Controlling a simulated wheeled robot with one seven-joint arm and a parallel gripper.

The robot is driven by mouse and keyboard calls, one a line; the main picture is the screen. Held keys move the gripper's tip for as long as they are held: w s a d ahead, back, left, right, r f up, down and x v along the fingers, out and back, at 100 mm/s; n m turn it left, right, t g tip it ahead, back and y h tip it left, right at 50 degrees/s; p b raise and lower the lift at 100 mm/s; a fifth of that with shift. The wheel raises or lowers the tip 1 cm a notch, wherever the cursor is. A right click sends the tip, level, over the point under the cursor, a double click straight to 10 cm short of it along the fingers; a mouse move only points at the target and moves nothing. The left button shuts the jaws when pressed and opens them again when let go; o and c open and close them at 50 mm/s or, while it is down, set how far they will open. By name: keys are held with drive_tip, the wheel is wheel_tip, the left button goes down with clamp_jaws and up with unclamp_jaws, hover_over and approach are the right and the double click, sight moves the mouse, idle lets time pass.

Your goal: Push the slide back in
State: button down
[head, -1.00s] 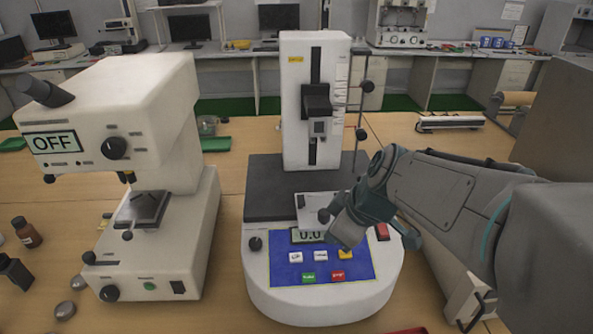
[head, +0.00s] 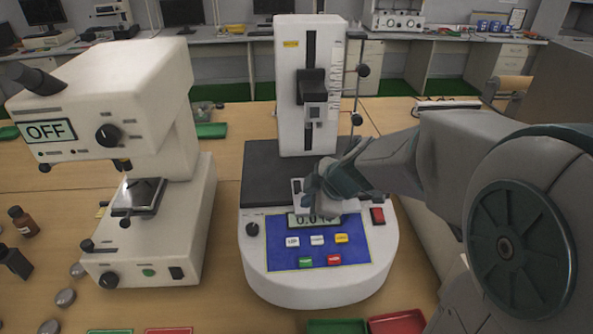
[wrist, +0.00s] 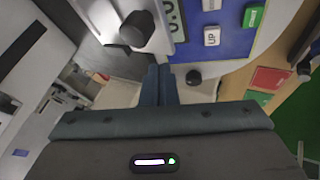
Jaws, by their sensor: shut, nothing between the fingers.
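The slide (wrist: 108,22) is a pale plate with a round black knob (wrist: 137,28), at the top of the wrist view. It sits on the white tester (head: 318,285), behind the display (head: 313,219). In the head view only a small part of the slide (head: 297,186) shows; my gripper hides the rest. My gripper (head: 314,190) is shut and empty over the slide area. In the wrist view its closed fingers (wrist: 159,72) point toward the plate just below the knob. I cannot tell whether they touch the slide.
The tester's column (head: 307,85) rises behind the dark base plate (head: 262,170). A white instrument reading OFF (head: 110,75) stands to the left. Red (head: 400,322) and green (head: 338,326) trays lie at the front edge. Coloured buttons (head: 317,241) lie close in front of my gripper.

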sight(294, 196)
drive_tip(key=x, duration=0.3)
drive_tip(key=shift+f, duration=0.1)
drive_tip(key=w+p, duration=0.1)
drive_tip(key=w, duration=0.2)
drive_tip(key=shift+p, duration=0.35)
drive_tip(key=shift+w, duration=0.55)
